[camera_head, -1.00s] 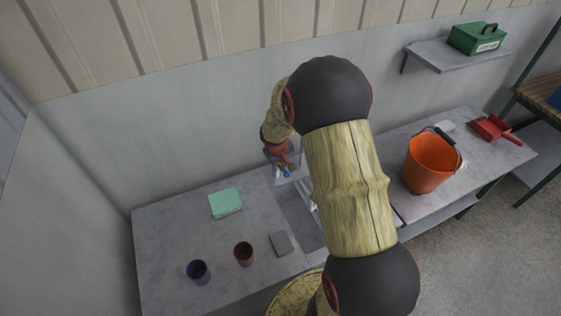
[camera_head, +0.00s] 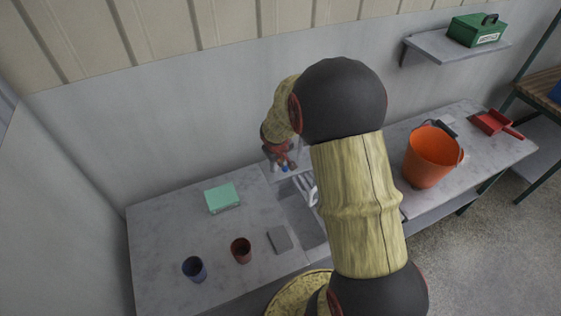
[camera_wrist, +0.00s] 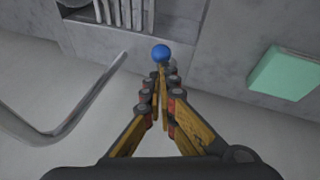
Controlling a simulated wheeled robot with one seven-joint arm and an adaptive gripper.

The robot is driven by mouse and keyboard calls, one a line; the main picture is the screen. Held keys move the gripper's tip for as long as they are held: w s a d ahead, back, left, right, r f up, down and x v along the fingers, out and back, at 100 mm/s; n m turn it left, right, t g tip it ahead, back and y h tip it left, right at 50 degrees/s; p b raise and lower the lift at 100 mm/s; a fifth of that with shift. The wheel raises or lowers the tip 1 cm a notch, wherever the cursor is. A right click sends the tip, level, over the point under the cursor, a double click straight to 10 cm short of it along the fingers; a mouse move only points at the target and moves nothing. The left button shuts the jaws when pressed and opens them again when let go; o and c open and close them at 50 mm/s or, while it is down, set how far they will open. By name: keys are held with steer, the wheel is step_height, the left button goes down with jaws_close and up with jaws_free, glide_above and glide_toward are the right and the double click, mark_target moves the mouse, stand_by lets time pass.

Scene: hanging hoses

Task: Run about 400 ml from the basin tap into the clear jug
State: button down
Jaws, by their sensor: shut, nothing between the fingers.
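My gripper (camera_wrist: 160,88) is shut and empty. In the wrist view its fingertips point at a small blue knob (camera_wrist: 161,53), which looks like the tap's handle; I cannot tell whether they touch it. A bent grey pipe (camera_wrist: 75,118), seemingly the tap's spout, is to the left. In the head view my gripper (camera_head: 279,155) is above the back of the sunken basin (camera_head: 300,220), with the blue knob (camera_head: 285,168) just below it. My arm covers part of the basin. I cannot make out the clear jug in either view.
A mint-green box (camera_head: 222,197), a grey pad (camera_head: 279,239), a red-brown cup (camera_head: 241,250) and a dark blue cup (camera_head: 194,268) stand on the left counter. Pale bars (camera_head: 306,188) show in the basin. An orange bucket (camera_head: 431,158) and red dustpan (camera_head: 492,123) are at right.

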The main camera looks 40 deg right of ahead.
steer(key=shift+s+f+t+b, duration=0.1)
steer(key=shift+f+t+b, duration=0.25)
steer(key=shift+b, duration=0.7)
steer(key=b, duration=0.2)
steer(key=f+t+b, duration=0.1)
steer(key=b, duration=0.2)
steer(key=shift+s+a+f, duration=0.1)
steer(key=shift+s+f, duration=0.15)
steer(key=shift+s, duration=0.1)
steer(key=b, duration=0.3)
steer(key=f+t+b, duration=0.1)
steer(key=b, duration=0.3)
steer(key=shift+s+a+f+t+h, duration=0.1)
steer(key=shift+s+f+t+h, duration=0.15)
steer(key=shift+s+h, duration=0.15)
steer(key=shift+s+a+f+b, duration=0.15)
steer(key=shift+f+b, duration=0.8)
steer(key=shift+b, duration=1)
steer(key=shift+s+f, duration=0.1)
stand_by(2.1)
step_height(320, 180, up, 11)
steer(key=p, duration=0.5)
glide_above(283, 169)
steer(key=s+a, duration=0.5)
steer(key=s, duration=0.1)
steer(key=shift+a, duration=0.2)
